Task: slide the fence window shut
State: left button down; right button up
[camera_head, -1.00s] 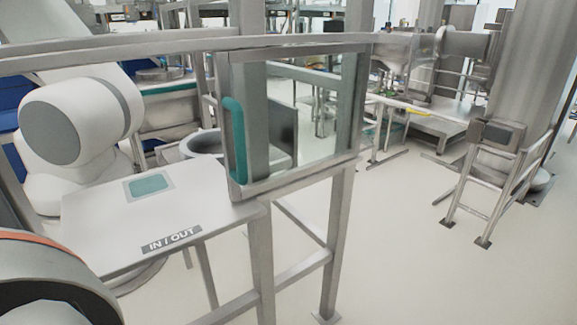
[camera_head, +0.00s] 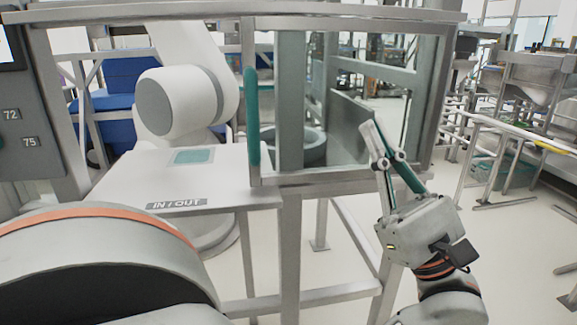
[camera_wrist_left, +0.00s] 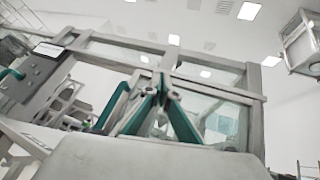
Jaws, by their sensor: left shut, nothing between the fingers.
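The fence window (camera_head: 345,179) is a clear pane in a grey metal frame, on the right part of the fence. A green upright handle (camera_head: 252,118) is on its left edge. Left of the handle the fence opening stands unglazed above the IN/OUT table. My left gripper (camera_head: 375,137) is in front of the pane's lower right part, well right of the handle, fingers pointing up. Its fingers are shut and empty; whether they touch the frame I cannot tell. In the left wrist view, the shut fingertips (camera_wrist_left: 161,86) stand before the metal frame (camera_wrist_left: 215,84). My right gripper is not in view.
The white IN/OUT table (camera_head: 225,175) stands under the opening, with a white robot arm (camera_head: 185,102) behind it. A grey control panel (camera_head: 35,120) is at the far left. Open floor (camera_head: 520,245) lies at the right.

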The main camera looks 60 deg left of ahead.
pick_arm(q)
jog(key=a+f+n+t+h+b, duration=0.1)
jog(key=a+f+n+h+b, duration=0.45)
jog(key=n+h, duration=0.65)
jog(key=s+a+f+n+p, duration=0.1)
jog(key=s+a, duration=0.1)
jog(key=a, duration=0.4)
jog(key=s+a+n+y+p, duration=0.1)
jog(key=s+a, duration=0.2)
jog(key=a, duration=0.3)
jog(key=shift+s+a+f+y, duration=0.3)
jog(key=shift+s+a+f, duration=0.05)
jog(key=shift+f, duration=0.05)
